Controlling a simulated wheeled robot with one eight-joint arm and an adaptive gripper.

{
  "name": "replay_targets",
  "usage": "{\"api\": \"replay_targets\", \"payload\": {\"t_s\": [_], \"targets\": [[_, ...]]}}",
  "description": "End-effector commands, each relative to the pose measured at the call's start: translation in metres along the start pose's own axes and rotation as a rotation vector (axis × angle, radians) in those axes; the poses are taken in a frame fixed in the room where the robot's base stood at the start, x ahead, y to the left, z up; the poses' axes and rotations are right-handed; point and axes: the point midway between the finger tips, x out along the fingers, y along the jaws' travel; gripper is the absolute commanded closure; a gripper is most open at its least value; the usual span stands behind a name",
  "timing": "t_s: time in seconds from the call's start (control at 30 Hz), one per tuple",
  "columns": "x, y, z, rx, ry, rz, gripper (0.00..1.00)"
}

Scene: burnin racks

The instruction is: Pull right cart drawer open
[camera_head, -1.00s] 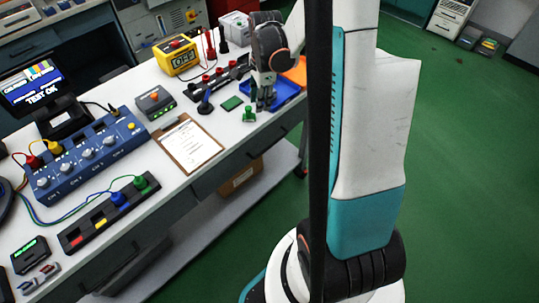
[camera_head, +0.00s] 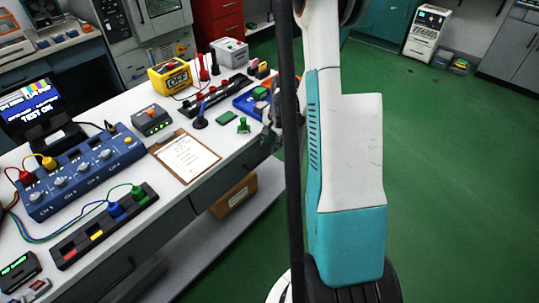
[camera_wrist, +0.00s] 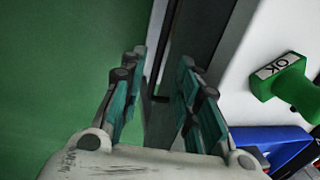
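The white-topped cart (camera_head: 118,165) runs diagonally through the left of the head view. Its right drawer (camera_head: 228,176) has a dark grey front below the top and looks flush. My gripper (camera_head: 270,134) is at the cart's front edge near the right end of this drawer, partly hidden by my dark column. In the wrist view my gripper (camera_wrist: 160,68) is open, with its teal fingers apart. A thin dark handle (camera_wrist: 158,97) shows between the fingers, in front of the dark drawer front (camera_wrist: 197,45). I cannot tell whether the fingers touch it.
A green OK stamp (camera_wrist: 284,82) and a blue tray (camera_wrist: 268,143) are on the cart top close to my gripper. A clipboard (camera_head: 184,156) lies further left. A cardboard box (camera_head: 234,195) sits on the lower shelf. Green floor (camera_head: 455,170) is clear on the right.

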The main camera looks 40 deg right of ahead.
Motion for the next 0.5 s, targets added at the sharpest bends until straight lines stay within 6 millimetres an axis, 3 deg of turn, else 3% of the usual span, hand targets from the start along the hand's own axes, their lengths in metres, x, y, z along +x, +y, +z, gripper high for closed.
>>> {"api": "replay_targets", "payload": {"t_s": [0.03, 0.2, 0.5], "targets": [[0.013, 0.0, 0.0, -0.001, 0.0, 0.0, 0.7], [0.038, 0.0, 0.0, -0.001, 0.0, 0.0, 0.7], [0.053, 0.0, 0.0, 0.0, 0.0, 0.0, 0.7]]}}
